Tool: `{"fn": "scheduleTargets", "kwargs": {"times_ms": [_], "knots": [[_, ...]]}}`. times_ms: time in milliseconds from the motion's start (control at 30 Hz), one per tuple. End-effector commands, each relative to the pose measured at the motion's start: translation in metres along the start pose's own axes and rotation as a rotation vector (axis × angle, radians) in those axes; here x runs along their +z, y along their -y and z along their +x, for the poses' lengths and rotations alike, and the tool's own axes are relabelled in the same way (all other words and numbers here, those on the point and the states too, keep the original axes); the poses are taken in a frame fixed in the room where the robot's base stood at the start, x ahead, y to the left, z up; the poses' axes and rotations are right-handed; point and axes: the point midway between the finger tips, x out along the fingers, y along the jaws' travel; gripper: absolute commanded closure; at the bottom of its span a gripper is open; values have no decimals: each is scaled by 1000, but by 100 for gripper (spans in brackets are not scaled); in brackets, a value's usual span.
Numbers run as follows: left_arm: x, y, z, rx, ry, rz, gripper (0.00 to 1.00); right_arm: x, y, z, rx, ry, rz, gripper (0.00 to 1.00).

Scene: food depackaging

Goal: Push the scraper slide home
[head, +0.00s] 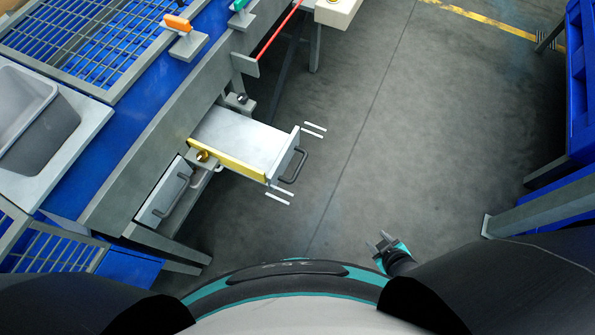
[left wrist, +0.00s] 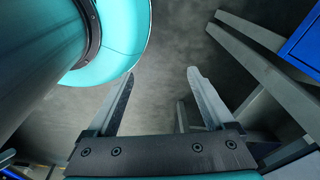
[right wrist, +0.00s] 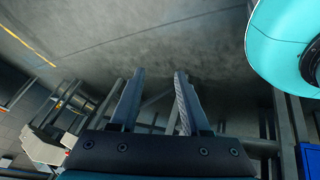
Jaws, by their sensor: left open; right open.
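The scraper slide (head: 240,140) is a flat grey plate with a yellow strip along its near side. In the head view it sticks well out of the side of the blue-topped bench, with an upright front plate and a dark bar handle (head: 300,166) at its outer end. My right gripper (head: 379,239) is low and to the right of the slide, apart from it, open and empty. It also shows open in the right wrist view (right wrist: 160,72). My left gripper (left wrist: 161,74) is open and empty in the left wrist view; the head view does not show it.
A grey panel with a handle (head: 165,190) sits beside the slide on the bench side. A brass knob (head: 202,156) is by the yellow strip. A grey bin (head: 40,125) and a wire grid (head: 85,40) are on the bench. The floor right of the slide is clear.

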Motion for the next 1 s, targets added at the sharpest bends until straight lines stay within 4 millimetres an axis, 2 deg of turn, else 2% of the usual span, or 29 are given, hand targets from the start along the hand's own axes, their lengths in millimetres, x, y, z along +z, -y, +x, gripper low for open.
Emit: {"fn": "scheduleTargets", "kwargs": {"times_ms": [33, 133, 300, 400, 500, 633, 800, 1000], "knots": [[-10, 0, 17, -1, -14, -2, 13, -12, -17, 20, 33, -83, -77, 53], [-32, 1, 26, -2, -32, -4, 13, -47, -44, 34, 87, -239, -233, 53], [-64, 2, 36, -4, -62, -10, 13, -103, -72, 41, 167, -494, -514, 53], [-80, 2, 39, -6, -79, -13, 13, -132, -78, 39, 204, -637, -685, 53], [-96, 4, 39, -8, -99, -16, 13, -154, -76, 33, 233, -774, -863, 53], [-111, 4, 36, -10, -122, -19, 13, -174, -64, 23, 256, -945, -1096, 53], [-124, 6, 27, -12, -146, -22, 13, -183, -43, 10, 259, -1115, -1351, 53], [-129, 6, 17, -14, -158, -24, 13, -183, -30, 1, 250, -1208, -1496, 53]]}}
